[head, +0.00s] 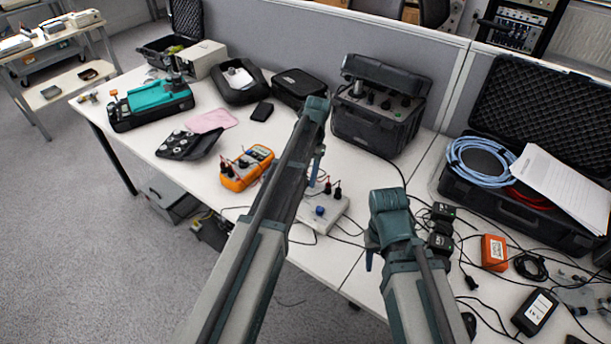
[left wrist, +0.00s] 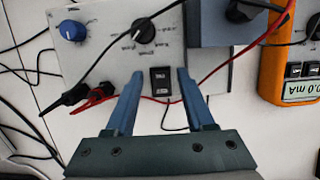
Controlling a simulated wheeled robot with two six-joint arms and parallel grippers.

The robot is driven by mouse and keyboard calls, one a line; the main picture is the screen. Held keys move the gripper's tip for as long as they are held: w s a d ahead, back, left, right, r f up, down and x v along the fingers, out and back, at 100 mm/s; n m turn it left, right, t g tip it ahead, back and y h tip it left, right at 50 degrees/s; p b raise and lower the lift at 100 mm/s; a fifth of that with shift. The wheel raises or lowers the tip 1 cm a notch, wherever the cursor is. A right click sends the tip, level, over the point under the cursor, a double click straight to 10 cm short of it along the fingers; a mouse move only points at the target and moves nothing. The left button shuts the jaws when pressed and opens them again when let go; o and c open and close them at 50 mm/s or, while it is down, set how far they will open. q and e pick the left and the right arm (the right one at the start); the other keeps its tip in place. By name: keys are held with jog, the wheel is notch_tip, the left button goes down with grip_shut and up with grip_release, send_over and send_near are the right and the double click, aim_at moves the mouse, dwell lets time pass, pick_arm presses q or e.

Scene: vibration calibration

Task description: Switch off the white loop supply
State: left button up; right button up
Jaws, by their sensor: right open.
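The white loop supply (head: 326,210) is a low box on the table, partly hidden by my left arm in the head view. In the left wrist view its panel (left wrist: 110,50) shows a blue knob (left wrist: 73,30), a black knob (left wrist: 143,31) and a black rocker switch (left wrist: 160,81). My left gripper (left wrist: 158,84) is open, its fingers either side of the switch in that view; I cannot tell whether they touch the panel. The switch position is too small to tell. My right gripper (head: 371,250) is open and empty, right of the supply.
An orange multimeter (head: 247,168) stands left of the supply; its display (left wrist: 301,90) reads 0.0 mA. Black and red leads cross the panel. A black case (head: 378,110) stands behind. Adapters (head: 441,228) and cables lie at right.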

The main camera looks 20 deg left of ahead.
dwell(0.3)
pick_arm(q)
jog(key=p+v, duration=1.3)
jog(key=shift+r, duration=0.35)
pick_arm(e)
notch_tip(320, 180, up, 13)
jog(key=shift+r, duration=0.15)
pick_arm(q)
jog(key=shift+w+d, duration=0.1)
jog(key=s+d+t, duration=0.1)
jog(key=s+d, duration=0.5)
jog(key=s, duration=0.7)
jog(key=s+d+t, duration=0.1)
jog(key=s+d, duration=0.5)
jog(key=s, duration=0.7)
jog(key=shift+s+f+t, duration=0.3)
jog(key=shift+s, duration=0.05)
jog(key=shift+d, duration=0.15)
